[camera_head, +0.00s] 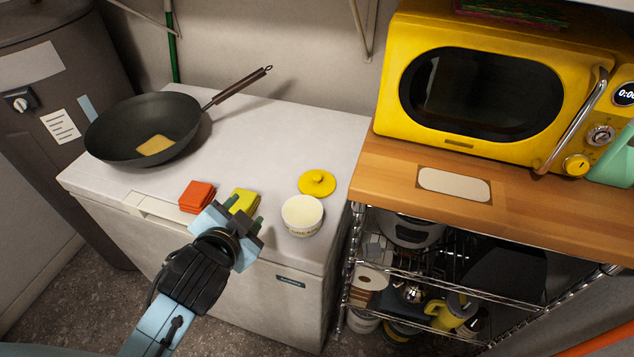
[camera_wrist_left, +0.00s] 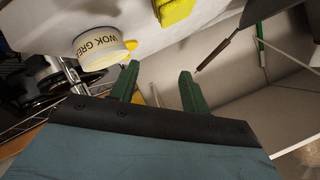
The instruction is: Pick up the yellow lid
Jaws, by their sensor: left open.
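The yellow lid (camera_head: 317,182) is round with a small knob and lies on the white freezer top, just behind a white tub (camera_head: 302,215). In the left wrist view a small part of the lid (camera_wrist_left: 130,45) shows beside the tub (camera_wrist_left: 100,47), which is lettered "WOK GRE"; the tub hides most of the lid. My left gripper (camera_head: 250,213) is open and empty, near the freezer's front edge, to the left of the tub and apart from the lid. Its green fingers (camera_wrist_left: 160,85) show apart in the left wrist view. My right gripper is not in view.
A yellow sponge-like block (camera_head: 243,201) and a red stack (camera_head: 196,196) lie by my left gripper. A dark wok (camera_head: 145,125) with a long handle stands at the left. A wooden counter (camera_head: 390,170) with a yellow microwave (camera_head: 390,100) borders the freezer on the right.

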